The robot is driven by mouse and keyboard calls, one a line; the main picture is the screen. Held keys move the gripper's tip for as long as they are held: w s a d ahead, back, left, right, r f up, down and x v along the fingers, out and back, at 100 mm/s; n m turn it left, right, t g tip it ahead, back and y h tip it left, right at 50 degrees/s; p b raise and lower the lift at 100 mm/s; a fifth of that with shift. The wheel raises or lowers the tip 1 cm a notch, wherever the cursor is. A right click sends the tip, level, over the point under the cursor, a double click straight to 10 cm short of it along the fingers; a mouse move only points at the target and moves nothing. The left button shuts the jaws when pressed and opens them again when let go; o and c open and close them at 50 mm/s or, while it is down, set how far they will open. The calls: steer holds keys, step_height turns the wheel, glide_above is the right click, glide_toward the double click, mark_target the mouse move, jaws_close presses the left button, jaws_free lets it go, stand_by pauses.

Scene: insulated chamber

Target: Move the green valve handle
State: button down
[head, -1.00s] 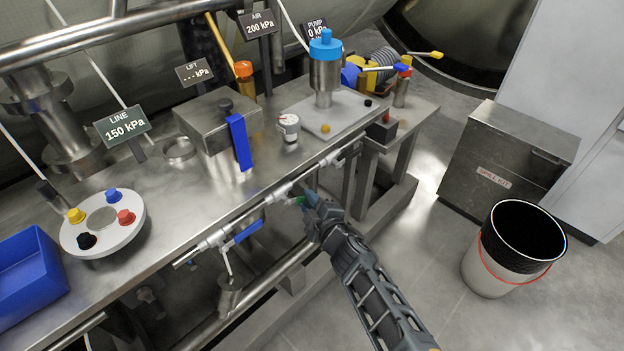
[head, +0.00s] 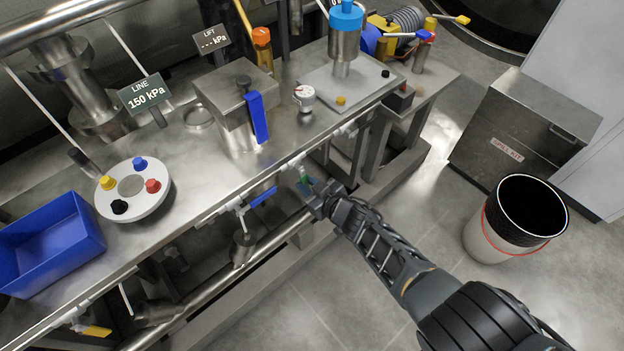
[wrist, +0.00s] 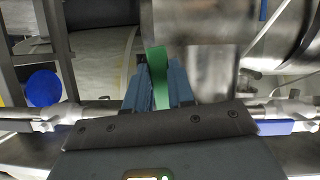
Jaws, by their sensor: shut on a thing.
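The green valve handle (head: 303,173) is a narrow green lever on the pipe along the bench's front edge. In the wrist view the green handle (wrist: 158,76) stands between the two blue-grey fingers of my gripper (wrist: 159,85). My gripper (head: 308,186) is shut on it, just in front of the bench edge. The handle's far end sticks out past the fingertips in the wrist view. My gripper's body hides the handle's root and much of the valve.
A blue valve handle (head: 263,197) sits on the same pipe to the left. A blue bin (head: 50,243) and a round disc with coloured knobs (head: 133,188) are on the bench. A black and white bucket (head: 516,222) and a steel spill kit box (head: 522,131) stand on the floor at right.

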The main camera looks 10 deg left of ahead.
steer(key=shift+s+a+m+g, duration=0.3)
steer(key=shift+m+g, duration=0.1)
steer(key=shift+m, duration=0.1)
steer(key=shift+y, duration=0.3)
steer(key=c, duration=1)
jaws_free()
steer(key=shift+o, duration=0.2)
steer(key=p+v, duration=0.7)
steer(key=shift+s+d, duration=0.25)
steer(key=shift+s, duration=0.05)
steer(key=shift+r, duration=0.15)
